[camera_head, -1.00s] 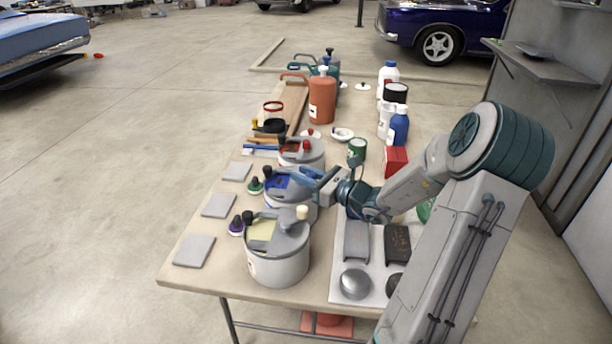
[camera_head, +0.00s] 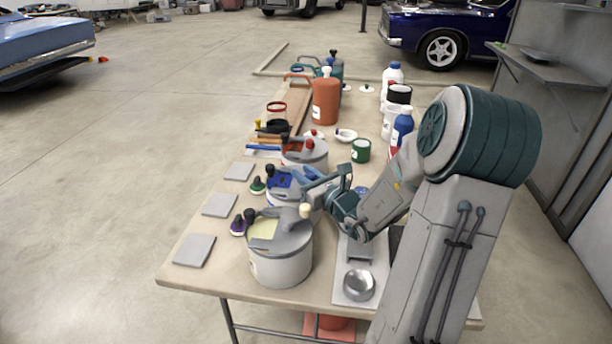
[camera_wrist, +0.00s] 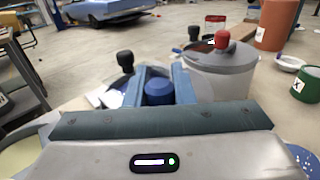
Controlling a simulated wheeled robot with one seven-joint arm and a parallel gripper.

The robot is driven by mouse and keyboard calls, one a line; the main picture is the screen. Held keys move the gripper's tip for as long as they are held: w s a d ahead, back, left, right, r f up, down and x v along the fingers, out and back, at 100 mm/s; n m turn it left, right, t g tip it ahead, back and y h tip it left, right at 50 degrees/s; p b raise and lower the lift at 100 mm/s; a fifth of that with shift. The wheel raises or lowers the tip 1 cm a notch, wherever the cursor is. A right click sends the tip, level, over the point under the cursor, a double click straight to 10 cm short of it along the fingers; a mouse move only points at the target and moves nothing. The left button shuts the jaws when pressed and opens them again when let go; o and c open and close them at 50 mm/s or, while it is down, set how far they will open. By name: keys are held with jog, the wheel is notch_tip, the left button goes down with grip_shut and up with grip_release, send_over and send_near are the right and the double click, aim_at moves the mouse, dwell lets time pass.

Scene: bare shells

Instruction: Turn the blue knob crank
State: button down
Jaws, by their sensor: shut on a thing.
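The middle grey pot (camera_head: 287,203) has a blue opening (camera_head: 284,179) in its lid and a black knob at its left edge, which shows in the wrist view (camera_wrist: 125,60). My gripper (camera_head: 308,178) reaches over the right part of this lid. In the wrist view the blue knob (camera_wrist: 159,92) of the crank sits between the two blue fingers of my gripper (camera_wrist: 160,78), which are shut on it. The crank's arm below the knob is hidden by my gripper. In the head view the fingers cover the knob.
A near pot (camera_head: 281,265) with a cream knob (camera_head: 305,210) stands close to my gripper. A far pot (camera_head: 312,156) with a red knob (camera_wrist: 222,38) stands behind. Grey tiles (camera_head: 220,205) line the left table edge. A tray (camera_head: 347,288) with a metal bowl lies right.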

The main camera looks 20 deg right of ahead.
jog(key=c, duration=1.2)
grip_release()
jog(key=shift+c, duration=0.2)
jog(key=b+v, duration=0.7)
jog(key=v, duration=0.6)
jog(key=shift+s, duration=0.35)
